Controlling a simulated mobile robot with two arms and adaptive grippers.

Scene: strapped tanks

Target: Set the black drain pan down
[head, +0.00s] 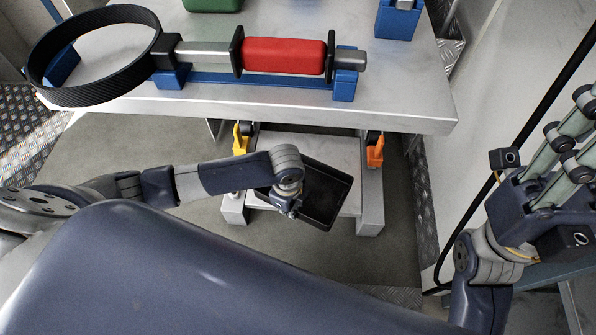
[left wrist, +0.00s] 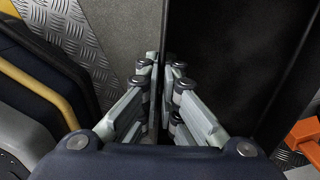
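The black drain pan (head: 326,197) is a shallow rectangular tray below the workbench, over a low grey stand (head: 370,205). It looks turned at an angle; I cannot tell whether it touches the stand. My left gripper (head: 290,208) is at the pan's left side, its fingers mostly hidden by my wrist. In the left wrist view the fingers (left wrist: 163,85) are closed on the rim of the pan (left wrist: 235,55), whose dark inside lies to their right. My right gripper (head: 575,125) is at the right edge, away from the pan, with its fingertips cut off.
The workbench (head: 400,105) overhangs the stand and carries a red-handled strap tool (head: 284,56) with a black ring (head: 45,60) in blue holders. A yellow clip (head: 240,139) and an orange clip (head: 375,151) stand at the stand's back. A black pole (head: 530,115) runs along the right. Floor is clear beside the stand.

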